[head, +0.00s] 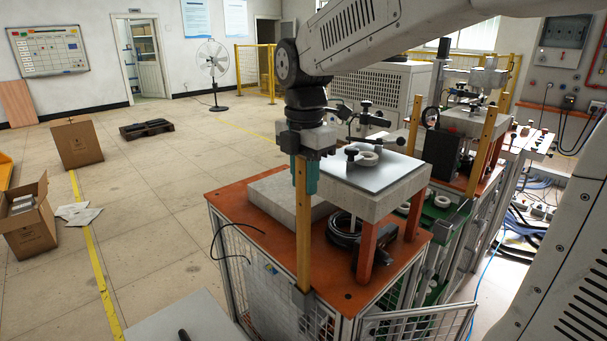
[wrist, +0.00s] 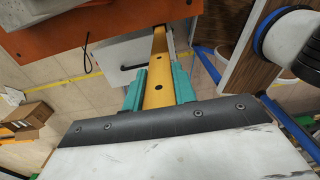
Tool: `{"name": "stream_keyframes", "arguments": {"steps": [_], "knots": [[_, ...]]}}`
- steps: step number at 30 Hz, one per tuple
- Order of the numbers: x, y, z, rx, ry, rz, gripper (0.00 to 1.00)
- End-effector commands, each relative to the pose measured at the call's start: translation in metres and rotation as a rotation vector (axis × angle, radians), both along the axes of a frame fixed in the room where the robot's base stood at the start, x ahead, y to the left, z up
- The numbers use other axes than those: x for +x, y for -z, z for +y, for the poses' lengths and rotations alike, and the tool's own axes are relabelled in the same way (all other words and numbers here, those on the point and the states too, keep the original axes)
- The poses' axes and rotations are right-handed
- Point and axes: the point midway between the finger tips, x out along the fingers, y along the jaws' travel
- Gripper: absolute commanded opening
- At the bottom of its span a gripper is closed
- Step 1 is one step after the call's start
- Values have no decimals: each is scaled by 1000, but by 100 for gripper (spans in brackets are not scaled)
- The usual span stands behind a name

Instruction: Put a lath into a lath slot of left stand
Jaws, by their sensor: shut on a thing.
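A yellow wooden lath (head: 303,235) hangs upright in front of the left stand's orange top (head: 245,220). My gripper (head: 305,178) with teal fingers is shut on the lath near its upper end. In the wrist view the lath (wrist: 157,95) runs between the two fingers of my gripper (wrist: 158,88) and away from the camera. The lath's lower end meets a grey metal slot bracket (head: 302,303) at the stand's near edge. I cannot tell how deep the end sits in it.
A raised plate (head: 375,172) with a white ring stands on the left stand, above a coiled black cable (head: 345,232). More upright laths (head: 486,135) stand at the stand behind. A mesh door (head: 415,322) hangs open at front right.

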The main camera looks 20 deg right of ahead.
Motion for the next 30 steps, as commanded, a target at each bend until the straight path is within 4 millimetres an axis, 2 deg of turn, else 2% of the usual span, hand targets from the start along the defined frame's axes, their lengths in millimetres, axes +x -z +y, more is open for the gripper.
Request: {"name": "stream_keyframes", "arguments": {"steps": [3,4,6,14,17,27,30], "knots": [[0,0,0,0,0,-1,0],[0,0,0,0,0,-1,35],[0,0,0,0,0,-1,52],[0,-1,0,0,0,-1,52],[1,-6,0,0,0,-2,52],[0,-61,0,0,0,-3,52],[0,-72,0,1,0,-2,52]]}}
